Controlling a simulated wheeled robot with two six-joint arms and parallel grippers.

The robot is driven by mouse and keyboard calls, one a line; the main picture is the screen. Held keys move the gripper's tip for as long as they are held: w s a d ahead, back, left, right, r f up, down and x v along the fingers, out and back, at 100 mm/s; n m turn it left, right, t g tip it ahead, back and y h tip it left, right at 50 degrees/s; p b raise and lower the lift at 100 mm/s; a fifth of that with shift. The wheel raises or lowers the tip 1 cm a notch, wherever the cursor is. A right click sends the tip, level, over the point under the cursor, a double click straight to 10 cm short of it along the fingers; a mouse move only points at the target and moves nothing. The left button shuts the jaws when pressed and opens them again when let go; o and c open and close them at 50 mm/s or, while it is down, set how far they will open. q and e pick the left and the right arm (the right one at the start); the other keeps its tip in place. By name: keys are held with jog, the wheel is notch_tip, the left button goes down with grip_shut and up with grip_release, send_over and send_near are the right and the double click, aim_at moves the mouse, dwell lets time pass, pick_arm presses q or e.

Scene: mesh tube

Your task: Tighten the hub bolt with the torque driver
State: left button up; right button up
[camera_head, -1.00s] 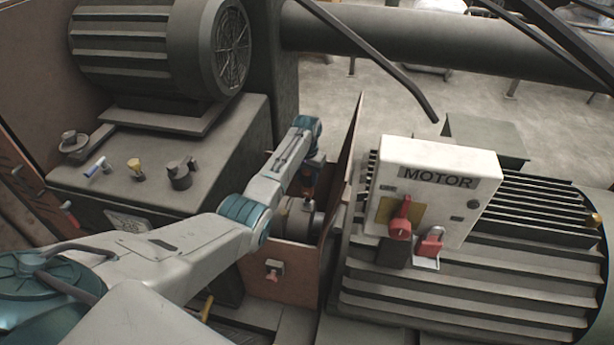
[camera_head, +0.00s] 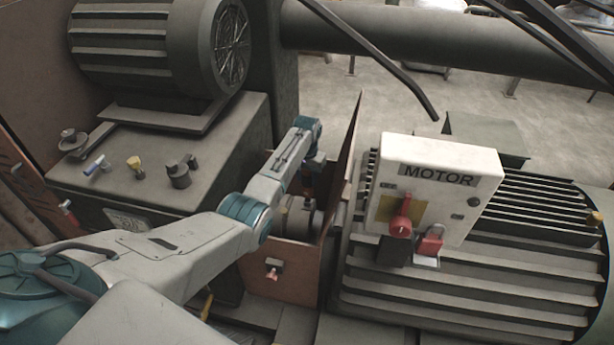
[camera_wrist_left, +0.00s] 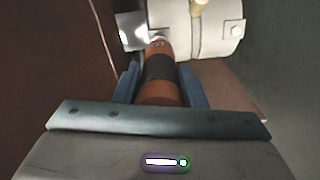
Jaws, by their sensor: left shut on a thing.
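My left gripper (camera_wrist_left: 158,88) is shut on the torque driver (camera_wrist_left: 160,75), which has an orange body with a dark band. In the head view the driver (camera_head: 308,182) points down inside the brown-walled housing, mostly hidden by my arm. In the left wrist view the hub (camera_wrist_left: 178,28), a pale cylinder with a seam, lies just beyond and right of the driver. A bright metal piece (camera_wrist_left: 132,31) is by the driver's far end. I cannot tell whether the tip touches a bolt. My right gripper is out of view.
Brown housing walls (camera_head: 345,185) stand close on both sides of the driver. A white MOTOR box (camera_head: 437,180) with a red switch (camera_head: 401,218) and red padlock (camera_head: 429,244) is to the right. Small items, including a dark weight-like piece (camera_head: 180,178), sit on the left cabinet top.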

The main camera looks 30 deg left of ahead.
pick_arm(q)
jog(key=shift+f, duration=0.1)
dwell(0.3)
jog(key=shift+p, duration=0.35)
dwell(0.4)
jog(key=shift+f+p, duration=0.25)
jog(key=shift+p, duration=0.2)
dwell(1.0)
jog(key=shift+w+r+p, duration=0.1)
jog(key=shift+r+p, duration=0.65)
jog(key=shift+p, duration=0.15)
jog(key=shift+r+p, duration=2.25)
jog(key=shift+p, duration=0.05)
jog(key=shift+f, duration=0.1)
